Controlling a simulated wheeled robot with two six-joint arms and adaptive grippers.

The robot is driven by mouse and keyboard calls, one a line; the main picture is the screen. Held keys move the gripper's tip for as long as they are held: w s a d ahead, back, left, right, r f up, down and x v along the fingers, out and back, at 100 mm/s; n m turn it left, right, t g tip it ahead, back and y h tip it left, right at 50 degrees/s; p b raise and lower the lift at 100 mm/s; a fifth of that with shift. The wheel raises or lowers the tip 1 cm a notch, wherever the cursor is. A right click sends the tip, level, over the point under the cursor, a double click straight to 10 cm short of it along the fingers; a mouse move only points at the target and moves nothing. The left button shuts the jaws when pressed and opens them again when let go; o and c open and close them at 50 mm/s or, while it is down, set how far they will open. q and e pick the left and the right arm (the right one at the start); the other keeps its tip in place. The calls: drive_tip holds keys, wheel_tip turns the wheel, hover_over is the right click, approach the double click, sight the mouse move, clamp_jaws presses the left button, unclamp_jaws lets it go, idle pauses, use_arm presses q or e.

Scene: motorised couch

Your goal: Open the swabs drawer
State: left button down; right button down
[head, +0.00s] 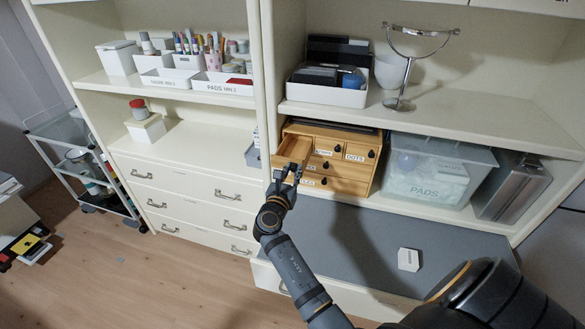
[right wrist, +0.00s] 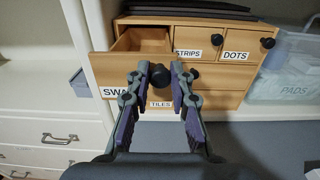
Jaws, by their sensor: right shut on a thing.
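The swabs drawer (head: 294,148) is the top left drawer of a small wooden drawer cabinet (head: 343,184) on the shelf. It stands pulled out, and its inside shows from above with nothing visible in it. In the right wrist view its front (right wrist: 115,84) carries a label reading "SWA", the rest hidden by a finger. My right gripper (head: 291,174) is at this front. Its fingers (right wrist: 160,80) are shut on the drawer's dark round knob (right wrist: 160,74). My left gripper is not in view.
The strips drawer (right wrist: 197,42), dots drawer (right wrist: 240,44) and tiles drawer (right wrist: 215,101) are shut. A clear pads bin (head: 436,172) stands right of the cabinet. A grey mat (head: 370,232) with a small white box (head: 408,259) lies in front. A shelf divider (head: 262,80) rises at the left.

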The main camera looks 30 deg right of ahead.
drive_tip(key=shift+w+d+r, duration=0.1)
drive_tip(key=shift+w+d, duration=0.05)
drive_tip(key=shift+d, duration=0.05)
drive_tip(key=shift+w+d, duration=0.15)
drive_tip(key=shift+d, duration=0.05)
drive_tip(key=c, duration=1.6)
unclamp_jaws()
drive_tip(key=shift+o, duration=2.1)
drive_tip(key=shift+a, duration=0.1)
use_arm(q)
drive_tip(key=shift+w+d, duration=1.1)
use_arm(e)
wheel_tip(320, 180, up, 10)
